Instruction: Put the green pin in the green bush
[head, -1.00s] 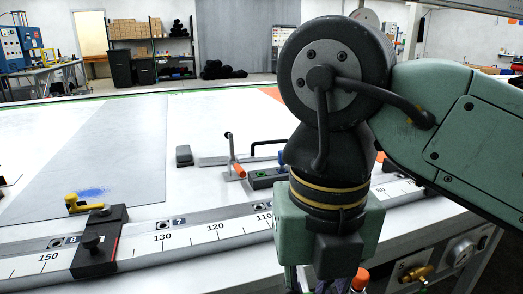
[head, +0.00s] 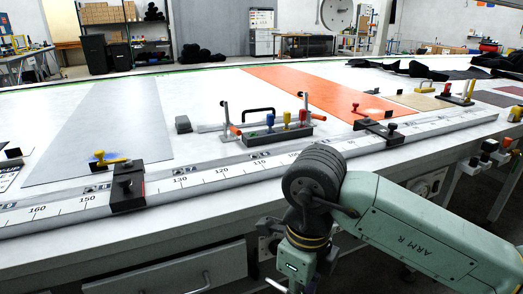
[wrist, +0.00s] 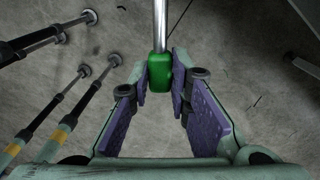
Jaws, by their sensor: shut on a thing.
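The green pin (wrist: 159,66) shows in the wrist view, with a green grip and a bright metal shank running up out of the picture. My gripper (wrist: 160,86) is shut on the green grip between its purple pads. Below the pin is the grey floor. In the head view my wrist is low in front of the table, and the fingers and pin cannot be made out. A black pin block (head: 278,136) on the table holds blue, red and yellow pins, with an empty place at its left.
A ruled rail (head: 210,178) runs along the table's front edge, with black clamp stops (head: 127,188) on it. Toggle clamps stand behind it. An orange sheet (head: 315,92) lies beyond. Valves and fittings (head: 490,150) hang at the table's right front. The floor at the right is open.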

